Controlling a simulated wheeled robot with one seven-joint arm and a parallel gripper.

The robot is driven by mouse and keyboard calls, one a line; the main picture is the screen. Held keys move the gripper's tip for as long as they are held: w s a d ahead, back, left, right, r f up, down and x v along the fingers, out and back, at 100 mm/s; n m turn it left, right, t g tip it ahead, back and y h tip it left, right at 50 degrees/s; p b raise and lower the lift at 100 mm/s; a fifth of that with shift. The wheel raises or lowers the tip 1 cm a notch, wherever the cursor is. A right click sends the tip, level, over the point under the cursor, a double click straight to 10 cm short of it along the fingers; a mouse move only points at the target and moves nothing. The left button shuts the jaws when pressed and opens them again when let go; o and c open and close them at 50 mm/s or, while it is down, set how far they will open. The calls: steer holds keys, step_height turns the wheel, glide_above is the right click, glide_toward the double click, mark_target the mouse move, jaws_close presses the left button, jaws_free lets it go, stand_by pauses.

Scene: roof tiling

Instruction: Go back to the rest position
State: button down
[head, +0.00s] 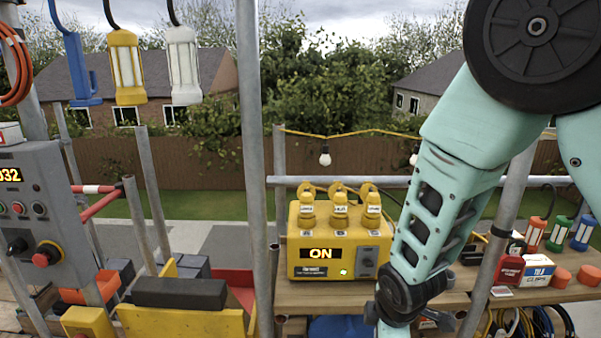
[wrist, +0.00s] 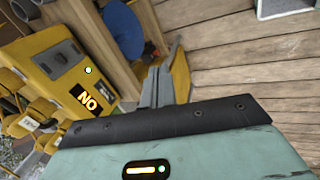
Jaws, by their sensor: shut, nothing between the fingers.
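My mint-green arm comes down from the top right in the head view. Its lower end hangs in front of the wooden shelf, and the fingers are out of that picture. In the wrist view my gripper (wrist: 156,88) shows its grey fingers together, with nothing between them. Beyond them are wooden planks. The yellow power box (head: 340,240) stands on the shelf to the left of my arm, its display reading ON and a green light lit. Three yellow plugs sit on top of it. The box also shows, turned over, in the wrist view (wrist: 62,68).
A grey control panel (head: 42,215) with a red button stands at the left. Metal scaffold poles (head: 252,150) rise nearby. Work lamps (head: 126,68) hang at the upper left. The wooden shelf (head: 430,300) carries small boxes and coloured bottle-like items at the right.

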steer(key=s+a+r+m+g, duration=0.1)
steer(key=s+r+m+g, duration=0.1)
steer(key=s+r+m, duration=0.2)
steer(key=s+r+m+g, duration=0.1)
steer(key=s+r+m, duration=0.3)
steer(key=s+r, duration=0.7)
steer(key=s, duration=0.6)
steer(key=shift+s+a+m+g+y, duration=0.3)
steer(key=shift+s+a+g, duration=0.05)
steer(key=shift+g, duration=0.05)
